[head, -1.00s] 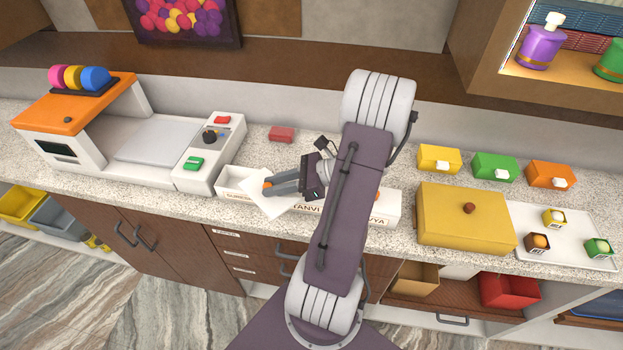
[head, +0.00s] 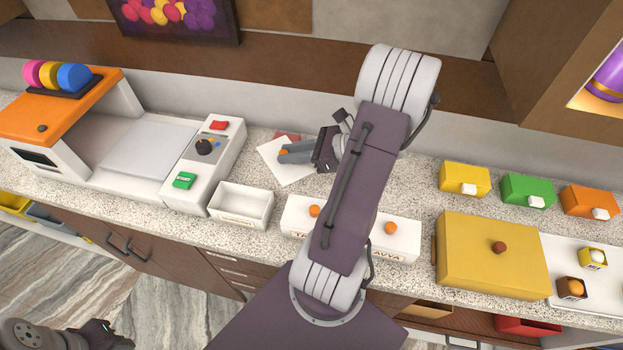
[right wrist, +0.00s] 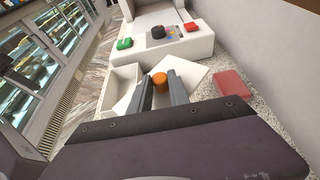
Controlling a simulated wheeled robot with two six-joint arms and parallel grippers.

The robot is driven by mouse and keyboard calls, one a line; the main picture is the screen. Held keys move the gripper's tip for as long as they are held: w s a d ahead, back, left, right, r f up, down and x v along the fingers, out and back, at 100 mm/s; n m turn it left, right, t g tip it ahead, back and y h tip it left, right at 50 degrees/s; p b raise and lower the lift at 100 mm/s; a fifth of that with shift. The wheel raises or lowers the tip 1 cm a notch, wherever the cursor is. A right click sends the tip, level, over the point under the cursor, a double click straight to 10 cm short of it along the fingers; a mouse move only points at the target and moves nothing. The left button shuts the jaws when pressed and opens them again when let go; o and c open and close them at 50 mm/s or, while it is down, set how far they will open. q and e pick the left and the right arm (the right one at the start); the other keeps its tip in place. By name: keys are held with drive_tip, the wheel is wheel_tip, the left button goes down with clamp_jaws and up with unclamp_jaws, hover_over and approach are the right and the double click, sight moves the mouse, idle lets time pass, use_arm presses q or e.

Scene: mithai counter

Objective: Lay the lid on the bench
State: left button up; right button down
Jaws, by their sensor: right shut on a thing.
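The lid (head: 272,169) is a thin white square plate with an orange knob. My right gripper (head: 283,154) is shut on the knob (right wrist: 159,78), and the lid is over the bench (head: 150,200) behind the row of white boxes. I cannot tell whether the lid touches the bench. In the right wrist view the lid (right wrist: 192,76) shows around my fingers. The open white box (head: 242,220) stands uncovered in front and to the left of the lid. Part of my left arm's end (head: 98,336) shows at the bottom left; its fingers cannot be made out.
A red block (right wrist: 232,82) lies close beside the lid. Lidded white boxes (head: 296,222) with orange knobs stand right of the open box. A scale (head: 205,165) is at the left. A large yellow box (head: 490,265) and small coloured boxes (head: 465,178) are at the right.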

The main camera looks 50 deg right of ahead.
sight(265, 151)
drive_tip(key=w, duration=0.1)
drive_tip(key=w+f, duration=0.1)
drive_tip(key=w+a+f, duration=0.1)
drive_tip(key=w, duration=0.1)
drive_tip(key=shift+w+f, duration=0.1)
drive_tip(key=shift+f, duration=0.1)
drive_tip(key=w+f, duration=0.1)
drive_tip(key=w, duration=0.1)
drive_tip(key=w+d+f, duration=0.1)
drive_tip(key=w+f, duration=0.2)
drive_tip(key=w, duration=0.2)
drive_tip(key=shift+d+f, duration=0.15)
drive_tip(key=shift+d, duration=0.05)
drive_tip(key=shift+s+a+f, duration=0.15)
drive_tip(key=shift+f, duration=0.05)
wheel_tip(265, 151, down, 4)
drive_tip(key=shift+r, duration=0.25)
use_arm(q)
drive_tip(key=shift+s+a+r, duration=0.2)
drive_tip(key=shift+s+a, duration=0.05)
drive_tip(key=shift+a+f, duration=0.1)
